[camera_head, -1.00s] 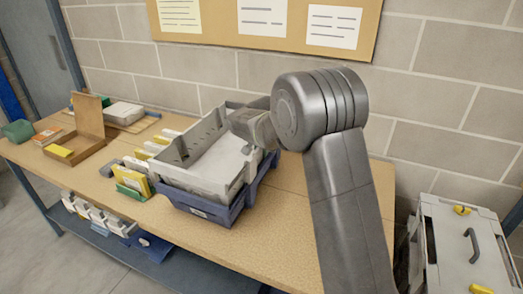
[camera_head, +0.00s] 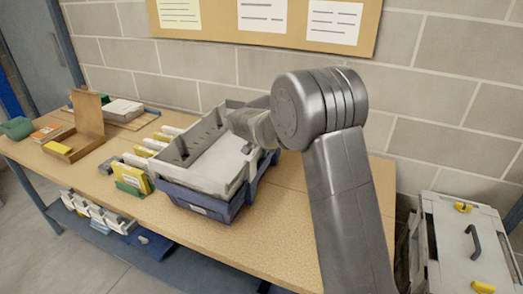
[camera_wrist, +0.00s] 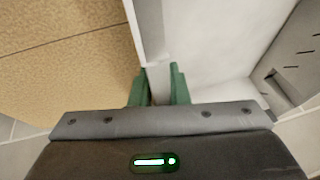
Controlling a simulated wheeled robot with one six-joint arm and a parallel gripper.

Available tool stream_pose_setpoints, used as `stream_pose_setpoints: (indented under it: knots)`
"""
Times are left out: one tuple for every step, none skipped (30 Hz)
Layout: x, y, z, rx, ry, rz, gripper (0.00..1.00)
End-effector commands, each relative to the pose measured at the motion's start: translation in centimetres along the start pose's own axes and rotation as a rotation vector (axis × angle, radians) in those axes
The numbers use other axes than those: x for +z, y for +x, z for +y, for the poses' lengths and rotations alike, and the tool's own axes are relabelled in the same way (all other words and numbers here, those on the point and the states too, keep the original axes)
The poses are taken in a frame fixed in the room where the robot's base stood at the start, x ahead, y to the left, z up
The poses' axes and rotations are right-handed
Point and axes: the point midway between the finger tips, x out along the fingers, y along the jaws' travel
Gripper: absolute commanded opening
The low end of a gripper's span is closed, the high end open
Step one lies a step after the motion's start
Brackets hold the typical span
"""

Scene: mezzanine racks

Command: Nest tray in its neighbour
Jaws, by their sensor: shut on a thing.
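A light grey tray (camera_head: 194,178) is in the head view, over a dark blue tray (camera_head: 203,206) on the table. Its lower part sits within or just on the blue tray's rim; how deep, I cannot tell. The blue tray's front and right sides show below it. My gripper is at the grey tray's right side in the head view, its fingertips hidden there. In the wrist view my gripper's green fingers (camera_wrist: 158,88) are shut on the grey tray's wall (camera_wrist: 152,40). The tray's pale floor shows to the right.
Yellow and white upright cards or packs (camera_head: 133,177) stand close left of the trays. An open cardboard box (camera_head: 88,125) and a green bin (camera_head: 16,128) are farther left. The table (camera_head: 262,232) is clear in front. A grey case (camera_head: 468,240) stands at the right.

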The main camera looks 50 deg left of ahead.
Motion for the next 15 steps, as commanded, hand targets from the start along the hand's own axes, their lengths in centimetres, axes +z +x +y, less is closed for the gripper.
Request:
stream_pose_setpoints:
  knots:
    - [-0.15, -0.18, -0.13, -0.004, 0.001, 0.004, 0.00]
    - [-0.15, -0.18, -0.13, -0.004, 0.001, 0.004, 0.21]
    - [-0.15, -0.18, -0.13, -0.004, 0.001, 0.003, 0.29]
    - [-0.14, -0.17, -0.12, -0.004, 0.001, 0.003, 0.35]
    - [-0.12, -0.15, -0.11, -0.003, 0.001, 0.003, 0.41]
    - [-0.11, -0.13, -0.09, -0.003, 0.001, 0.003, 0.41]
    - [-0.09, -0.12, -0.08, -0.003, 0.001, 0.002, 0.41]
    - [-0.08, -0.10, -0.07, -0.002, 0.001, 0.002, 0.41]
    - [-0.07, -0.08, -0.06, -0.002, 0.001, 0.002, 0.41]
    - [-0.06, -0.08, -0.05, -0.002, 0.000, 0.001, 0.41]
    - [-0.05, -0.07, -0.05, -0.001, 0.000, 0.001, 0.41]
    - [0.10, 0.12, 0.09, 0.003, -0.001, -0.002, 0.41]
    - [0.10, 0.10, 0.09, 0.003, -0.001, -0.002, 0.41]
    - [0.10, 0.02, 0.08, 0.003, -0.001, -0.002, 0.41]
    - [0.08, -0.15, 0.06, 0.002, -0.001, -0.002, 0.41]
